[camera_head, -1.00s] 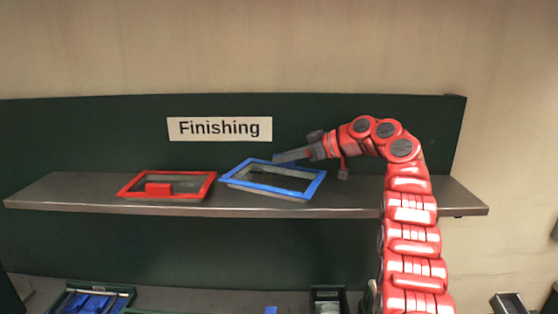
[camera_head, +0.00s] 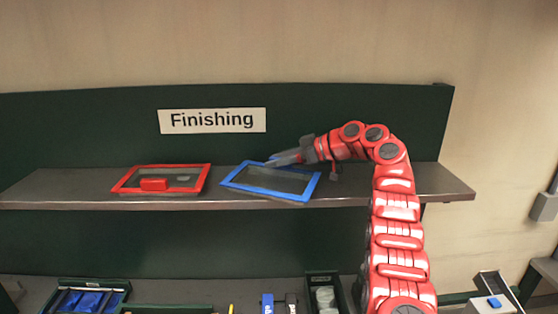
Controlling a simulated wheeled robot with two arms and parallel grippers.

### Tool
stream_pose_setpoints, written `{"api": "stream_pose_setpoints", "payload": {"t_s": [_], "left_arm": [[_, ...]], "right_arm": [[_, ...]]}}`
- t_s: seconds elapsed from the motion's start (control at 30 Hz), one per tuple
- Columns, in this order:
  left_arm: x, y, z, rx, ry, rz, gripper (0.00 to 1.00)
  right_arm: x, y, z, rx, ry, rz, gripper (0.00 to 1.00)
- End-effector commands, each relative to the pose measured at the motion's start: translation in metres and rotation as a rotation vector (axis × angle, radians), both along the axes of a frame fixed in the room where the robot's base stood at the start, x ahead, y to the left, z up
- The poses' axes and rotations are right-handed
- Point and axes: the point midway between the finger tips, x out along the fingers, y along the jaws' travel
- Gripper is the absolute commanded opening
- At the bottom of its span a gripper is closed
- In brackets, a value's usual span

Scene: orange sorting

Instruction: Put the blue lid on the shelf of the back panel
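The blue lid (camera_head: 262,191), a blue rectangular frame with a grey middle, is over the right-centre part of the shelf (camera_head: 353,193). It is turned slightly, and its near right corner reaches the shelf's front edge. I cannot tell whether it rests fully on the shelf. My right gripper (camera_head: 273,161) is at the lid's far edge, its fingers apparently shut on a small blue part there. The fingers partly hide that edge. The shelf runs along the dark green back panel (camera_head: 100,120). My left gripper is not in view.
A red lid (camera_head: 124,189) lies on the shelf left of the blue lid, with a small gap between. A "Finishing" sign (camera_head: 211,120) is on the panel above. Bins (camera_head: 122,288) stand on the lower surface. The shelf's left end is free.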

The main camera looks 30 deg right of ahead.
Motion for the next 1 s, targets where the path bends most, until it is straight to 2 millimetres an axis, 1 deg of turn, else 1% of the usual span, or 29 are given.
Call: {"api": "stream_pose_setpoints", "payload": {"t_s": [0.23,0.37,0.53,0.67,0.8,0.87,1.0], "left_arm": [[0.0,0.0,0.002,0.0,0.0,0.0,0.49],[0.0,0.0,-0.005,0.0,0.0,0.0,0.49],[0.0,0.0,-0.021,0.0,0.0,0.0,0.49],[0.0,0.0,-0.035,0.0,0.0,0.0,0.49],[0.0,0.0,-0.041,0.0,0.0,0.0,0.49],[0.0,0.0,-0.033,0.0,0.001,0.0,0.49],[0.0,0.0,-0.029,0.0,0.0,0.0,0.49]], "right_arm": [[0.0,0.0,0.002,0.001,0.001,0.0,0.52],[-0.005,-0.005,0.002,0.0,0.0,-0.001,0.52],[-0.023,-0.022,0.009,0.0,-0.001,-0.004,0.52],[-0.044,-0.039,0.021,-0.001,-0.002,-0.001,0.52],[-0.062,-0.056,0.034,0.0,-0.003,-0.004,0.52],[-0.07,-0.063,0.043,0.002,0.0,-0.004,0.52],[-0.081,-0.072,0.047,0.0,0.002,0.001,0.52]]}}
